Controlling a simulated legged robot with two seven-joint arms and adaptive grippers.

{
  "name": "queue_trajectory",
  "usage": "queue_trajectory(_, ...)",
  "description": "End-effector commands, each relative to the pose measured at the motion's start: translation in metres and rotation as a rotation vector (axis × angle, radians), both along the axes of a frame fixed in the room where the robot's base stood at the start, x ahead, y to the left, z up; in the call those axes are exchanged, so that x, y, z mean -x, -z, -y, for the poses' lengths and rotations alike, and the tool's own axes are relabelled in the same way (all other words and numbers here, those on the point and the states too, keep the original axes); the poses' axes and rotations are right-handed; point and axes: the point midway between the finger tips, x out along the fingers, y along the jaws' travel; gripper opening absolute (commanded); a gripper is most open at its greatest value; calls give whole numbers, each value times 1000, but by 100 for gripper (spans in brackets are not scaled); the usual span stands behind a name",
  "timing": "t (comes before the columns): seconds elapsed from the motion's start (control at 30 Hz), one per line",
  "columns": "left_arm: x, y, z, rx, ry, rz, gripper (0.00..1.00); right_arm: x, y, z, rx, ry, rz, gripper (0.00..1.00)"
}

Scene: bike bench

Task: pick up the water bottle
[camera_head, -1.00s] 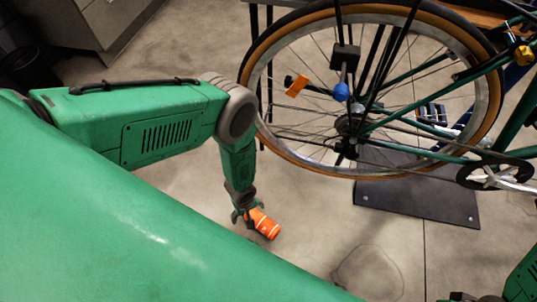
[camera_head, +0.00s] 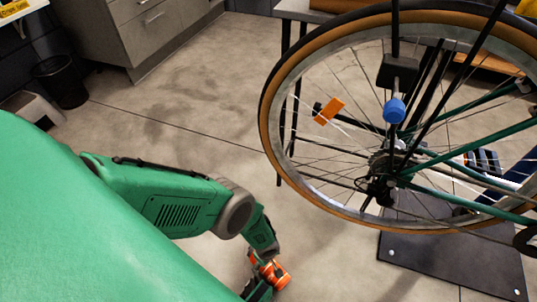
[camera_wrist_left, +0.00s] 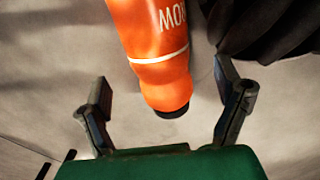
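The water bottle (camera_head: 279,274) is orange with white stripes and shows low in the head view, right by the end of my left arm. My left gripper (camera_head: 256,268) is close around it there, too small and overlapped to read clearly. In the left wrist view, the bottle (camera_wrist_left: 158,45) enters tilted from the top, with white lettering and a dark end towards my palm. The left gripper's fingers (camera_wrist_left: 165,108) stand wide apart, with the bottle's end between them and visible gaps on both sides. What supports the bottle cannot be told. My right gripper is not in view.
A bicycle wheel (camera_head: 276,150) and a dark base plate (camera_head: 450,265) stand to the right. Grey drawers (camera_head: 150,30) and a black bin (camera_head: 62,82) are at the back left. A dark ribbed object (camera_wrist_left: 265,30) beside the bottle is unclear. The middle floor is clear.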

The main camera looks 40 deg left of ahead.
Motion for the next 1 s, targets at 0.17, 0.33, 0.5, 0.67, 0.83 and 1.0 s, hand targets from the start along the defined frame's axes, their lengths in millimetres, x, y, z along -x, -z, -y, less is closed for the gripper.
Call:
queue_trajectory(0.17, 5, 11, 3, -1, -2, -9, 85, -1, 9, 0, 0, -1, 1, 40)
queue_trajectory(0.33, 3, 35, 4, -2, -2, -10, 85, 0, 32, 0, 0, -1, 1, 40)
queue_trajectory(0.5, 2, 53, 4, -1, -2, -10, 85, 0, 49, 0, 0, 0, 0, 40)
queue_trajectory(0.67, 3, 57, 4, 0, 0, -10, 85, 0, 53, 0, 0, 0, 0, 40)
queue_trajectory(0.83, 4, 56, 4, -1, 0, -12, 85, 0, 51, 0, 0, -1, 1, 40)
queue_trajectory(1.0, 4, 56, 4, -2, 0, -13, 40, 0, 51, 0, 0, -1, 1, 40)
